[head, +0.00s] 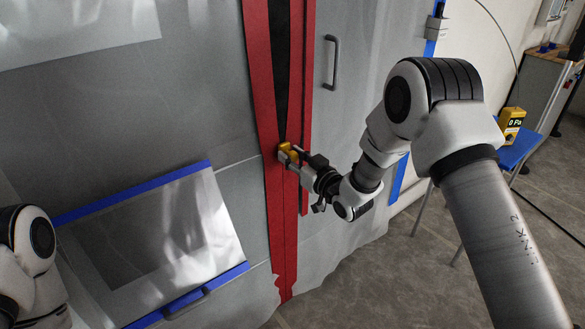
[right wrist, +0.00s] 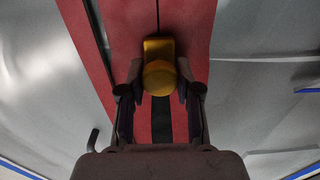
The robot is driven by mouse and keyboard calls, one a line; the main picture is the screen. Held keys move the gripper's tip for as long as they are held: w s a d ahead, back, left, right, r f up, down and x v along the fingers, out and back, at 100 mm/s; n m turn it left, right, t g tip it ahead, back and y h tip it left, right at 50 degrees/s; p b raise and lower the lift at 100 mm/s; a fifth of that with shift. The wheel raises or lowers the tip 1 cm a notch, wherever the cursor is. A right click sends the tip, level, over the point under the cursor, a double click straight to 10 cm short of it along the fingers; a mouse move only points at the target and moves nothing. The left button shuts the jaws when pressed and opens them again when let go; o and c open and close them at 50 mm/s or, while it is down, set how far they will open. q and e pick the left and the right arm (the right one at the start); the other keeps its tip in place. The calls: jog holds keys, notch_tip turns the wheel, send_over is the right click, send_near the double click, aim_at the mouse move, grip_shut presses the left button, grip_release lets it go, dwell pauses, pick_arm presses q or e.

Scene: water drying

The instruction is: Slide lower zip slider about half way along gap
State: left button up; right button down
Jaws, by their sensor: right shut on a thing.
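The lower zip slider (head: 286,149) is a small yellow block on the red zip strip (head: 285,230) of a grey sheet wall. Above it in the head view, a dark gap (head: 281,75) tapers down between the red bands; below it the bands meet. My right gripper (head: 291,155) is shut on the slider. In the right wrist view the yellow slider (right wrist: 159,62) sits between the two fingers (right wrist: 159,90), with the dark gap on the lower side of the picture. No upper slider shows. Of my left arm only upper links show at the lower left.
A dark handle (head: 331,62) is on the grey panel right of the zip. A blue-edged clear window flap (head: 150,240) hangs at left. A yellow pressure meter (head: 511,122) stands on a blue stool at right. The grey floor is open at lower right.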

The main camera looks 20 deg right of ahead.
aim_at(293, 152)
notch_tip(293, 152, up, 20)
jog(key=p, duration=0.9)
jog(key=shift+f, duration=0.25)
jog(key=c, duration=0.8)
grip_release()
jog(key=shift+f, duration=0.1)
jog(key=v, duration=1.2)
